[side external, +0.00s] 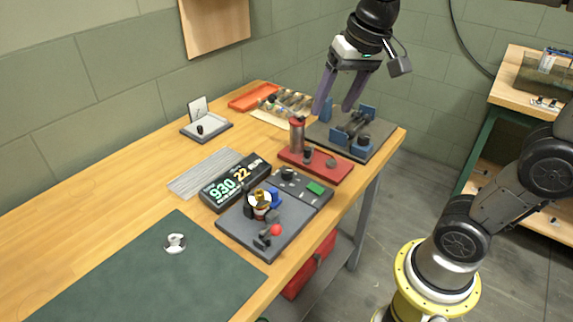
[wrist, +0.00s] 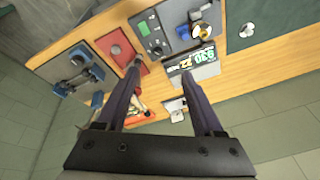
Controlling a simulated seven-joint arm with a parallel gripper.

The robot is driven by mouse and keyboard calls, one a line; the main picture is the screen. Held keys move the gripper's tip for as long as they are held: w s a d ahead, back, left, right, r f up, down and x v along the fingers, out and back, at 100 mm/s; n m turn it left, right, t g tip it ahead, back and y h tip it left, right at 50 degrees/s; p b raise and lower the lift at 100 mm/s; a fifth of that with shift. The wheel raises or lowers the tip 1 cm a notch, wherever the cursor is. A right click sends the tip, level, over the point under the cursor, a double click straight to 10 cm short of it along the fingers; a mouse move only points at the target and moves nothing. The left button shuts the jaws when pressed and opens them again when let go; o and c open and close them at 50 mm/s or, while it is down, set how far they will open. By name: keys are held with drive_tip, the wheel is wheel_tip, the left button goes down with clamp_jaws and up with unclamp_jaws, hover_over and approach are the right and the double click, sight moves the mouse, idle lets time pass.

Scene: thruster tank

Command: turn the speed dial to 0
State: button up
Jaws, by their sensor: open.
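The likely speed dial, a round black knob (side external: 288,174), sits on a small grey control panel (side external: 318,201) with a green patch; its setting is too small to read. In the wrist view the knob (wrist: 157,50) lies near the panel's lower edge, just above the space between my fingertips. A black display (side external: 234,184) beside the panel reads 930 and 22. My gripper (side external: 333,106) is open and empty, pointing down above the far right part of the bench, well apart from the panel.
A red plate (side external: 334,174) with an upright cylinder (side external: 297,135) stands between my gripper and the panel. A grey plate with blue clamps (side external: 361,142) lies below the gripper. A red-knobbed lever (side external: 275,230) is at the front. The dark green mat (side external: 150,275) is mostly clear.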

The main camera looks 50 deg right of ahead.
drive_tip(key=w+d+f+m+g, duration=0.2)
drive_tip(key=w+f, duration=0.1)
drive_tip(key=w, duration=0.6)
drive_tip(key=g, duration=0.2)
hover_over(286, 169)
wheel_tip(286, 169, down, 6)
drive_tip(key=f, duration=0.1)
wheel_tip(286, 169, down, 14)
drive_tip(key=shift+s+r, duration=0.1)
drive_tip(key=shift+r, duration=0.05)
clamp_jaws()
